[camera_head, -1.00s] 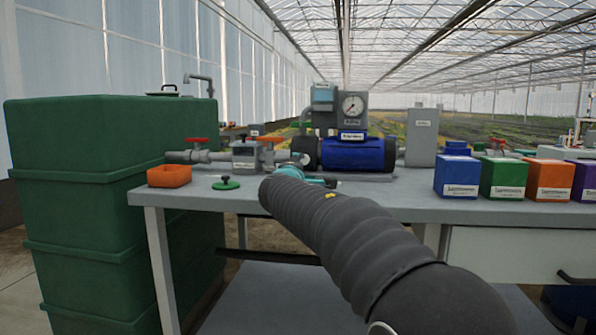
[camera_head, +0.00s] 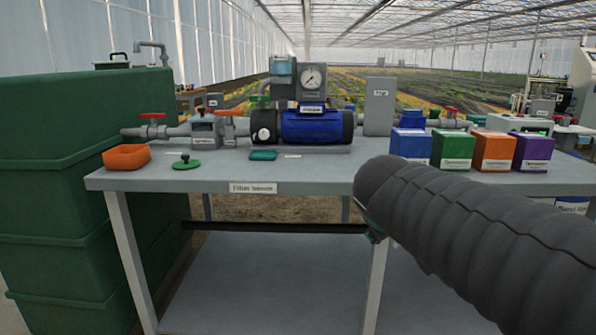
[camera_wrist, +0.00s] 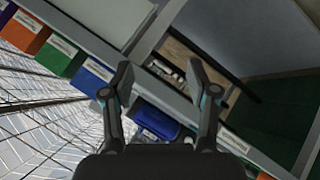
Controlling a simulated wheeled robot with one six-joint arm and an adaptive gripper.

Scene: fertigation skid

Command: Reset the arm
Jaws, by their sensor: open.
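My gripper (camera_wrist: 160,85) is open and empty in the wrist view, its two dark fingers spread apart. The wrist view is steeply tilted, with the bench and the blue pump (camera_wrist: 157,122) behind the fingers. In the head view my grey sleeved arm reaches in from the right, in front of the bench.
A green tank (camera_head: 90,190) stands left.

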